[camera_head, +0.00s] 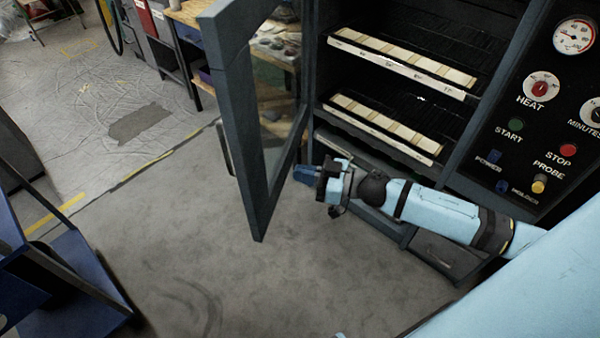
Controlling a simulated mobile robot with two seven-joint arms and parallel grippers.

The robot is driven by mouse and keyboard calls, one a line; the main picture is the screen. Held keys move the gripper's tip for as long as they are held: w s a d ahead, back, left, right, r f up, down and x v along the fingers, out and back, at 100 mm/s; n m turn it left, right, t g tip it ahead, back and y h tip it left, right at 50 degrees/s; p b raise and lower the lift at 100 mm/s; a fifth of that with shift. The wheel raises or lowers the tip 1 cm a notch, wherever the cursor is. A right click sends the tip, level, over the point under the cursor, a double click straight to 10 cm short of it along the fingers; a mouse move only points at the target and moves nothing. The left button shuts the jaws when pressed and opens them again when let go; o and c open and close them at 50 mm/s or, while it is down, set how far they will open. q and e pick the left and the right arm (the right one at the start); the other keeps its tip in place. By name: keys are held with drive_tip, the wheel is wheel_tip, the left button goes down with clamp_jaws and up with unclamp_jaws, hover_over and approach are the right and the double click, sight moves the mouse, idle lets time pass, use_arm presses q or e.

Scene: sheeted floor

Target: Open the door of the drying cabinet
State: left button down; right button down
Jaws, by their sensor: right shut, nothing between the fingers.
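The drying cabinet (462,150) stands at the right, with its dark inside and shelves in plain view. Its glass-paned door (240,120) stands wide open, swung out to the left of the opening. A dark handle (224,148) shows on the door's far side. My right gripper (300,173) is shut and empty, at the inner face of the door near its lower part. I cannot tell whether its tips touch the door. My left gripper is not in view.
Shelves (400,62) inside hold pale pieces in rows. A control panel (545,110) with dials and buttons is on the cabinet's right. A blue stand (70,285) is at lower left. The floor (190,230) left of the door is clear. A workbench (185,15) stands behind.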

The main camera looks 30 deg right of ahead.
sight(250, 162)
drive_tip(key=p+x, duration=0.1)
drive_tip(key=x, duration=0.9)
drive_tip(key=shift+w+a, duration=0.35)
